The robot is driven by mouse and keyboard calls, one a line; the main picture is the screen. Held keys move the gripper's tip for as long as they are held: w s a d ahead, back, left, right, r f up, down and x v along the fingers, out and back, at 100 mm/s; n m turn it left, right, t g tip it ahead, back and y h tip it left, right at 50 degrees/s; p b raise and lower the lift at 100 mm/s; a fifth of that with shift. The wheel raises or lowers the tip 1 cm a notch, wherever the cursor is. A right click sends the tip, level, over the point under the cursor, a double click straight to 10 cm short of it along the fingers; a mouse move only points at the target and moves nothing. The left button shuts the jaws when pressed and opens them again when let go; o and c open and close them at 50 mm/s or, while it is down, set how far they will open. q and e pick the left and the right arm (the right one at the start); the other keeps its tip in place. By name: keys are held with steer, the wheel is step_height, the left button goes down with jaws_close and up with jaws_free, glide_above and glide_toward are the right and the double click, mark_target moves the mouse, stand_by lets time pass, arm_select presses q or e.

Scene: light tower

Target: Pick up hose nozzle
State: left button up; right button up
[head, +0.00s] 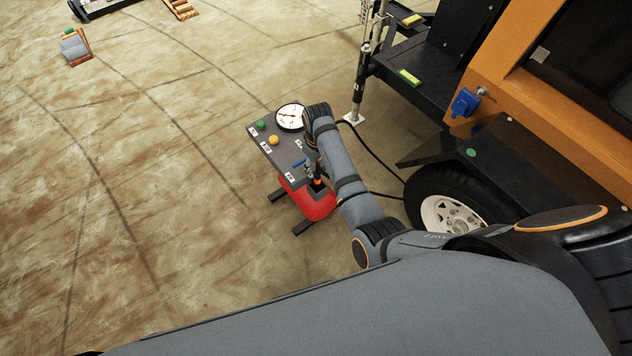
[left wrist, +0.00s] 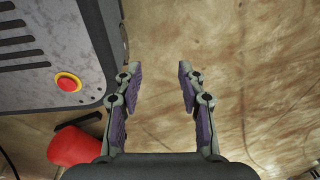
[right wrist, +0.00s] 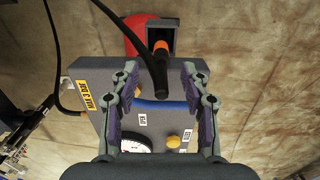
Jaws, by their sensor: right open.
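The hose nozzle (right wrist: 160,72), a black tube with an orange band near a dark holder, shows between the fingers of my right gripper (right wrist: 160,66) in the right wrist view. That gripper is open, and I see no contact with the nozzle. In the head view my right gripper (head: 313,168) is above the small grey panel, and an orange part of the nozzle (head: 318,182) shows just below it; the rest is mostly hidden. My left gripper (left wrist: 160,67) is open and empty in the left wrist view, and is out of the head view.
The grey panel (head: 281,166) carries a gauge (head: 290,117), a yellow knob (head: 274,140), a green knob (head: 261,125) and a blue handle (right wrist: 160,104). A red base (head: 314,204) is below. The orange machine (head: 540,92) and its wheel (head: 447,207) stand right.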

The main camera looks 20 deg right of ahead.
mark_target(317, 173)
steer(key=shift+w+f, duration=0.15)
steer(key=shift+f, duration=0.65)
steer(key=shift+s+f, duration=0.2)
steer(key=shift+f, duration=0.4)
step_height(317, 173, down, 3)
steer(key=shift+f+b, duration=0.1)
steer(key=shift+b, duration=0.35)
steer(key=shift+f, duration=0.4)
arm_select(q)
steer(key=shift+w+d+f, duration=0.1)
steer(key=shift+w+f, duration=0.4)
steer(key=shift+w, duration=0.4)
steer(key=shift+s, duration=0.1)
arm_select(e)
jaws_close()
